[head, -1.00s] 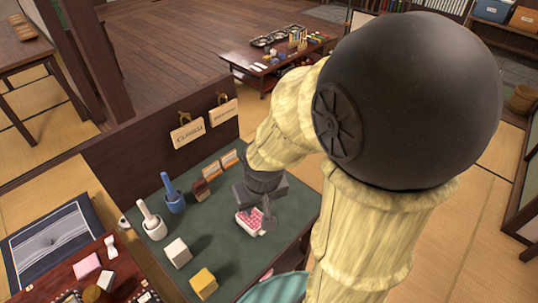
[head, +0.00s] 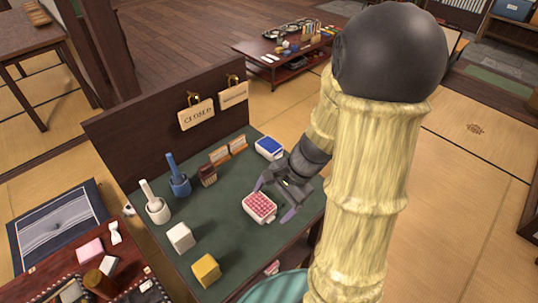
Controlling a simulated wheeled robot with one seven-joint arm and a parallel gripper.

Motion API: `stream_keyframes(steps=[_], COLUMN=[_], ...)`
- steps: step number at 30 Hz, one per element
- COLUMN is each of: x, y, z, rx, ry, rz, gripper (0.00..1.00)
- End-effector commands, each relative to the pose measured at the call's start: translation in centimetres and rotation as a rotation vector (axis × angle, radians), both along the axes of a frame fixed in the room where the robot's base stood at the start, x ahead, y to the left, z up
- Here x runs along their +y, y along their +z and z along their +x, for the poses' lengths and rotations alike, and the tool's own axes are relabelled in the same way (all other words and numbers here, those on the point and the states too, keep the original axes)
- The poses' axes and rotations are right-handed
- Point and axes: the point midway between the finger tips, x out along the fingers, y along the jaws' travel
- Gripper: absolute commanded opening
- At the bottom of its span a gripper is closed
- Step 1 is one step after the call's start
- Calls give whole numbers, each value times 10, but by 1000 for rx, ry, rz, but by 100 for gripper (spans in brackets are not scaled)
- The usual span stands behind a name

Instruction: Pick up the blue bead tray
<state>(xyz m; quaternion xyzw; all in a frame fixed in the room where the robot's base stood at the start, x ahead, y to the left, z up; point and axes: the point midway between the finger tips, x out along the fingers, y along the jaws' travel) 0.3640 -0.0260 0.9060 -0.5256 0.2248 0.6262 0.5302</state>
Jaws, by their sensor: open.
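The blue bead tray (head: 270,147) is a small white tray with a blue top, near the back right of the green table top. A similar tray with pink-red beads (head: 259,207) sits nearer on the same table. My gripper (head: 273,203) is open, with its fingers pointing down around or just above the pink tray; I cannot tell whether they touch it. The blue tray stands behind my gripper and wrist, apart from the fingers.
The green table (head: 222,232) also holds a white mortar (head: 158,212), a blue mortar (head: 180,186), a white cube (head: 181,237), a yellow cube (head: 206,270) and small card holders (head: 228,150). A dark panel with a closed sign (head: 198,114) borders its back left.

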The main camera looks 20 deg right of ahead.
Motion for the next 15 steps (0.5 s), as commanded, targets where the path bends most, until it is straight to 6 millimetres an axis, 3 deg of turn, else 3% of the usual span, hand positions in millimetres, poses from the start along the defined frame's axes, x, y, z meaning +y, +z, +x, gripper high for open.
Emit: stream_keyframes(steps=[1,5,8,15], x=[-8,-28,-54,-146], y=[-15,-30,-38,-51], z=[8,35,59,98], rx=[21,47,43,-41], ry=[-126,-449,-693,-1195], rz=[74,282,448,811], gripper=[85,85,85,85])
